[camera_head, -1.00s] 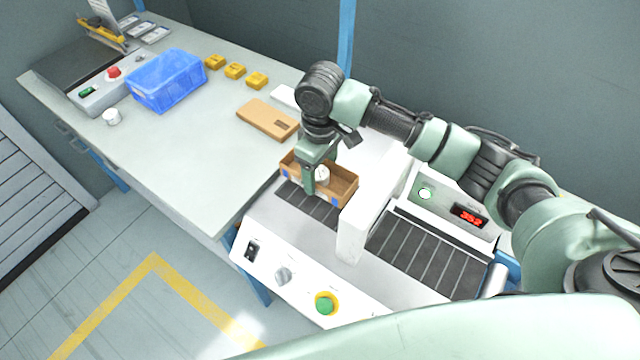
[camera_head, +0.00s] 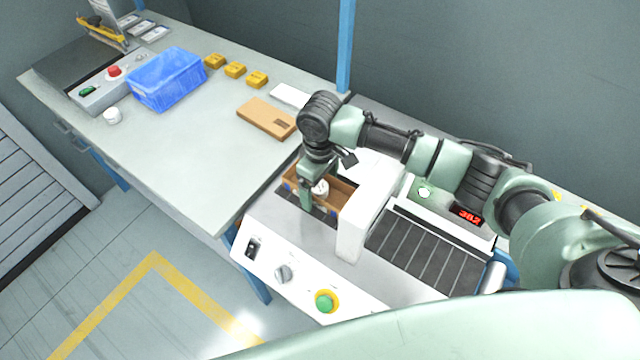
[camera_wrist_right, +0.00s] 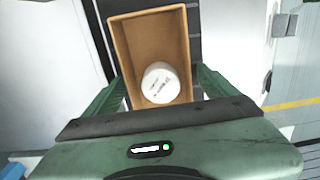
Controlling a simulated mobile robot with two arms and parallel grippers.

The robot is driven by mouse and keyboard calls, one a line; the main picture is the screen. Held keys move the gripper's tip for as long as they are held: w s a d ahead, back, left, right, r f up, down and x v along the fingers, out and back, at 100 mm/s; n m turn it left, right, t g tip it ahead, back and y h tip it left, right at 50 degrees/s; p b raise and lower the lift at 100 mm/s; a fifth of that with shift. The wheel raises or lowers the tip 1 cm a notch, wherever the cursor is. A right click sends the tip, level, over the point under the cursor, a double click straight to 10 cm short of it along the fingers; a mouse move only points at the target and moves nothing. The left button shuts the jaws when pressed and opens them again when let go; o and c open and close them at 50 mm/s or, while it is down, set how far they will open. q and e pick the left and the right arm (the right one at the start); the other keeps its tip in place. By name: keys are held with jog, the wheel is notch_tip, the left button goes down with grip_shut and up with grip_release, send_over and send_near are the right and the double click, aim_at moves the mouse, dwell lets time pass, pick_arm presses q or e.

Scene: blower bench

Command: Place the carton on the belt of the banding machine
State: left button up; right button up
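The carton (camera_head: 340,192) is an open brown box with a white round jar (camera_head: 320,188) standing inside it. It is over the left belt section (camera_head: 322,216) of the white banding machine (camera_head: 352,235), just left of its arch. I cannot tell if its bottom touches the belt. My right gripper (camera_head: 312,190) points down, with its fingers along the carton's two long walls. In the right wrist view the carton (camera_wrist_right: 140,45) lies between the fingertips, closely flanked, with the jar (camera_wrist_right: 160,84) near my end. My left gripper is not in view.
The machine's right belt section (camera_head: 425,255) is empty. Its front panel has a green button (camera_head: 325,302). On the bench (camera_head: 190,170) are a flat brown box (camera_head: 267,118), a blue crate (camera_head: 168,82) and several yellow blocks (camera_head: 235,69).

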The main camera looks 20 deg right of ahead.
notch_tip(320, 180, up, 12)
jog(key=b, duration=0.1)
jog(key=shift+r+b, duration=0.15)
jog(key=shift+b, duration=0.15)
dwell(0.3)
dwell(0.4)
